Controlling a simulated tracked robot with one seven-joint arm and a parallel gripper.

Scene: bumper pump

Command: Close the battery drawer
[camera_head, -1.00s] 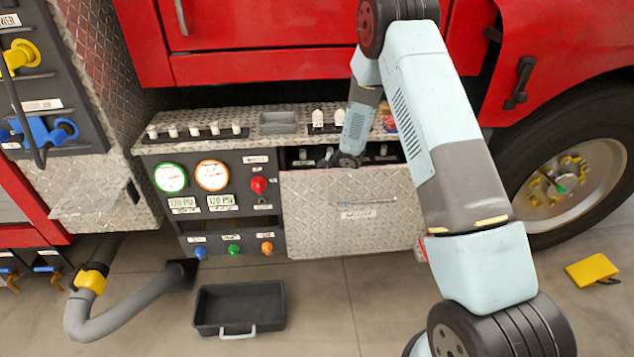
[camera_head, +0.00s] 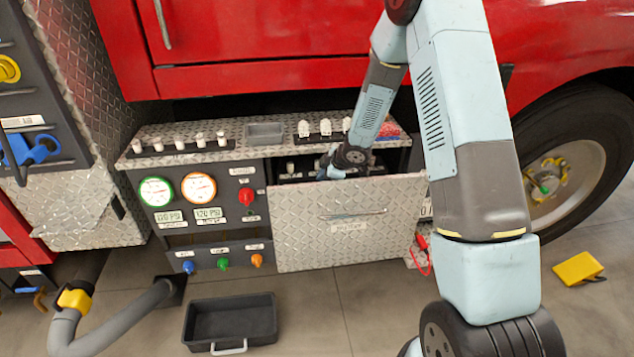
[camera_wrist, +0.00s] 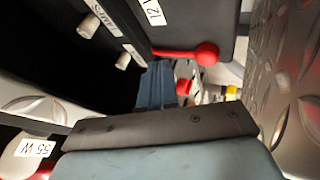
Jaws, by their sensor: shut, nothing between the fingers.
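The battery drawer's silver diamond-plate front (camera_head: 310,240) stands out from the pump panel in the head view, with a thin handle and a label on it. A dark gap shows behind its top edge, so the drawer is open. My gripper (camera_head: 326,172) is shut and empty at this gap, behind the front's top edge. In the wrist view the blue-grey fingers (camera_wrist: 155,85) point into the space, with the drawer front (camera_wrist: 285,95) close on the right. I cannot tell whether they touch it. My wrist hides part of the drawer's inside.
A red-balled lever (camera_wrist: 205,54) lies near the fingers. The gauge panel (camera_head: 215,235) is left of the drawer. A black tray (camera_head: 230,322) and a yellow object (camera_head: 578,269) lie on the floor. Red leads (camera_head: 424,252) hang at the drawer's right.

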